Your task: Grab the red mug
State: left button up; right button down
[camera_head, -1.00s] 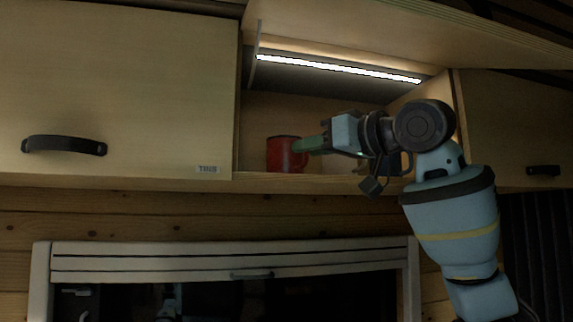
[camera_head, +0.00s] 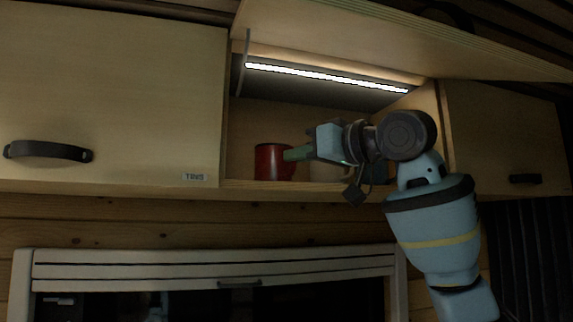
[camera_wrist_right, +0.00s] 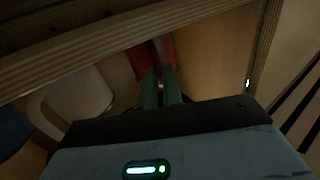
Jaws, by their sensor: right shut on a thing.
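The red mug (camera_head: 270,162) stands upright on the shelf of the open overhead cabinet, near its left side. My right gripper (camera_head: 292,154) reaches in from the right, its green fingers shut on the mug's right side. In the right wrist view the fingers (camera_wrist_right: 160,86) are close together against the red mug (camera_wrist_right: 138,60). The fingers and dim light hide the exact spot gripped, and I cannot make out the handle. My left gripper is not in view.
A beige mug (camera_head: 325,173) stands just right of the red one, partly behind my gripper; it also shows in the right wrist view (camera_wrist_right: 80,95). The raised cabinet door (camera_head: 400,35) is above my arm. A closed cabinet door (camera_head: 110,95) is at left.

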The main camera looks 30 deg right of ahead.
jog(key=shift+r, duration=0.15)
jog(key=shift+r, duration=0.5)
jog(key=shift+s+r, duration=0.2)
jog(key=shift+s, duration=0.05)
jog(key=v, duration=1.7)
jog(key=shift+s+d, duration=0.25)
jog(key=shift+f, duration=0.1)
